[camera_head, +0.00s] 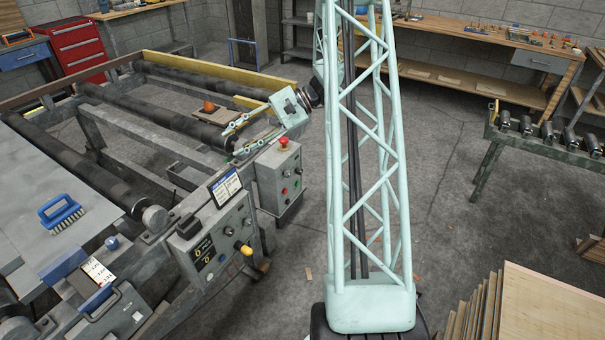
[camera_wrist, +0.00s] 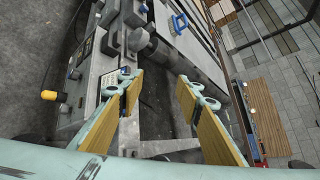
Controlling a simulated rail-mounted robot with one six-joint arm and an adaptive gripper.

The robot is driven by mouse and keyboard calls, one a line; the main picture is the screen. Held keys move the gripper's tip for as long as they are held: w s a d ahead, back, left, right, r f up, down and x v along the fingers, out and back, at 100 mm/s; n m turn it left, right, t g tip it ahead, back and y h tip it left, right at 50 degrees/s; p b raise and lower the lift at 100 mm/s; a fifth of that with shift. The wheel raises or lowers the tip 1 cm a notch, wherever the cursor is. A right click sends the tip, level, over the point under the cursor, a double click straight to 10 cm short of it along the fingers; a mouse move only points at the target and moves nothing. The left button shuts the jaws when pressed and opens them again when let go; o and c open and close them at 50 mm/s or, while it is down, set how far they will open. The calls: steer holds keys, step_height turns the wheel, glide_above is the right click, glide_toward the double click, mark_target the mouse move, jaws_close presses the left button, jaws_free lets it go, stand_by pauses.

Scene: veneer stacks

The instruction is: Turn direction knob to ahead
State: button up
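A grey control panel (camera_head: 222,240) stands at the front of the roller machine, with a dark display, small dark and light controls and a yellow-tipped handle (camera_head: 245,250). The handle also shows at the left of the wrist view (camera_wrist: 49,95). I cannot read labels or tell which control is the direction knob, or its setting. A second grey box (camera_head: 279,178) has a red mushroom button on top and red and green buttons on its face. My gripper (camera_head: 232,141) is open and empty above and behind these boxes. In the wrist view its two wood-coloured finger pads (camera_wrist: 166,80) are apart.
A tilted label plate (camera_head: 225,187) stands above the panel. A blue brush (camera_head: 61,214) lies on the grey sheet at left. Long dark rollers (camera_head: 160,115) lie behind the boxes. Veneer boards (camera_head: 550,305) stack at lower right. Open floor (camera_head: 440,190) lies right of my arm.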

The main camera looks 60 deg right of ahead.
steer(key=s+d+f+m+t, duration=0.1)
steer(key=d+f+m+t, duration=0.2)
steer(key=d+f, duration=0.55)
steer(key=m+t+h+p, duration=0.2)
steer(key=m+t+h, duration=0.5)
steer(key=m+h, duration=0.2)
glide_toward(301, 172)
steer(key=s, duration=0.4)
steer(key=shift+s+d+f, duration=0.2)
steer(key=shift+d+f, duration=0.05)
steer(key=shift+d, duration=0.1)
steer(key=shift+w, duration=0.1)
steer(key=shift+w+a+b, duration=0.2)
steer(key=shift+w+b, duration=0.15)
steer(key=shift+w, duration=1.9)
steer(key=shift+w+a+b, duration=0.2)
steer(key=shift+w+b, duration=0.2)
steer(key=shift+w, duration=1.85)
steer(key=shift+w+a+b, duration=0.2)
steer(key=shift+w+b, duration=0.15)
steer(key=shift+w, duration=1.95)
steer(key=c, duration=0.9)
